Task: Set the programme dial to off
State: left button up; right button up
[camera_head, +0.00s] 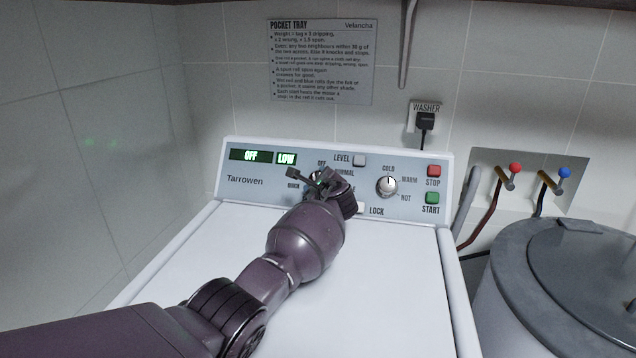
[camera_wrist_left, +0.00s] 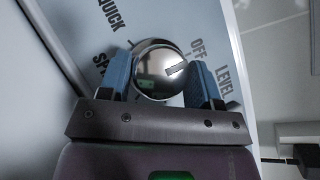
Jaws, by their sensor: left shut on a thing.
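The programme dial (camera_wrist_left: 152,62) is a round shiny knob on the washer's control panel (camera_head: 258,181). In the head view my left gripper (camera_head: 318,184) covers most of the dial and some labels. The display (camera_head: 251,156) reads OFF, and the level display (camera_head: 286,158) beside it reads LOW. My right gripper is not in view.
A temperature dial (camera_head: 387,186) is right of my gripper, with a level button (camera_head: 359,160) above. The red stop button (camera_head: 434,171) and green start button (camera_head: 432,198) are at the panel's right. A grey lidded tub (camera_head: 500,270) stands at the right.

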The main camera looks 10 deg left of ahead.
pick_arm(q)
jog(key=o, duration=0.9)
jog(key=shift+s+d+r, duration=0.1)
jog(key=shift+s+r, duration=0.05)
jog(key=shift+s, duration=0.05)
jog(key=p+v, duration=0.2)
jog(key=v, duration=0.1)
jog(key=shift+s+d+r, duration=0.1)
jog(key=shift+s+r, duration=0.15)
jog(key=shift+r, duration=0.05)
jog(key=v, duration=0.2)
jog(key=p+v, duration=0.1)
jog(key=v, duration=0.1)
jog(key=p+v, duration=0.1)
jog(key=v, duration=0.1)
jog(key=shift+s+d+f, duration=0.2)
jog(key=shift+s+f, duration=0.1)
jog(key=shift+s, duration=0.05)
jog(key=shift+r, duration=0.1)
